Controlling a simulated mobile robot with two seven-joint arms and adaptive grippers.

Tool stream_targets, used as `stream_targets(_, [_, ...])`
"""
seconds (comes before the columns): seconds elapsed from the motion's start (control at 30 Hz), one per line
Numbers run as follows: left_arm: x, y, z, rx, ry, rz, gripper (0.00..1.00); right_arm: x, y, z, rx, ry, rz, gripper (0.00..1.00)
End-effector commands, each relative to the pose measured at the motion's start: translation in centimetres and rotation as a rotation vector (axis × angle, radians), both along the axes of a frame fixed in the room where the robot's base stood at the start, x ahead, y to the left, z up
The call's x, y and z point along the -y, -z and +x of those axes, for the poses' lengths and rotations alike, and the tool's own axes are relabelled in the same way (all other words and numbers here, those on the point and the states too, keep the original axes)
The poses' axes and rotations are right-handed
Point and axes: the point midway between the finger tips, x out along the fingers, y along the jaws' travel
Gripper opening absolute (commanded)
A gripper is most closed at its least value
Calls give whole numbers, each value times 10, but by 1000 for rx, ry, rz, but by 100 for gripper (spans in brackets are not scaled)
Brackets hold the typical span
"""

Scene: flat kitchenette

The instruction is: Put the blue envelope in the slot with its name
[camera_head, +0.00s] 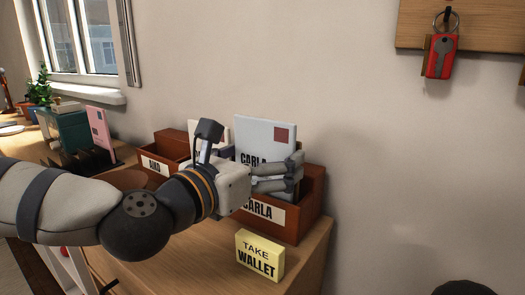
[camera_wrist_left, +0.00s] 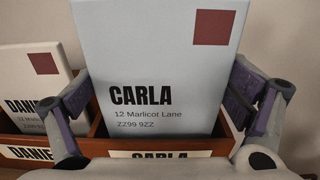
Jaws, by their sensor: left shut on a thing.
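The pale blue envelope (camera_head: 266,134) reads CARLA and has a dark red stamp; it stands upright at the slot labelled CARLA (camera_head: 264,211). In the left wrist view the envelope (camera_wrist_left: 160,60) fills the middle, with its lower edge hidden behind the slot's front wall. My left gripper (camera_wrist_left: 158,115) has its fingers on either side of the envelope and is shut on it. In the head view the left gripper (camera_head: 275,178) covers part of the envelope's front. My right gripper is not clearly in view.
A white envelope reading DANIEL (camera_wrist_left: 30,90) stands in the slot to the left. The slot labelled AIKO (camera_head: 158,166) is further left. A pink envelope (camera_head: 99,128) stands beyond it. A yellow TAKE WALLET block (camera_head: 259,255) sits in front. Keys (camera_head: 440,57) hang above.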

Motion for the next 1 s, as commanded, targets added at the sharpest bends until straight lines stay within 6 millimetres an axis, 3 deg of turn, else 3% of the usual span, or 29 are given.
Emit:
stream_targets(0.23, [0, -1, 0, 2, 0, 0, 64, 0, 0, 0, 0, 0, 0, 40])
stream_targets(0.27, [0, -1, 0, 2, 0, 0, 98, 0, 0, 0, 0, 0, 0, 40])
stream_targets(0.3, [0, -1, 0, 2, 0, 0, 100, 0, 0, 0, 0, 0, 0, 40])
stream_targets(0.67, [-4, -1, -5, 1, 0, -1, 100, 0, 0, 0, 0, -1, 0, 40])
stream_targets(1.0, [-39, -3, -58, 0, 0, -1, 100, 0, 0, 0, 0, 0, 0, 40])
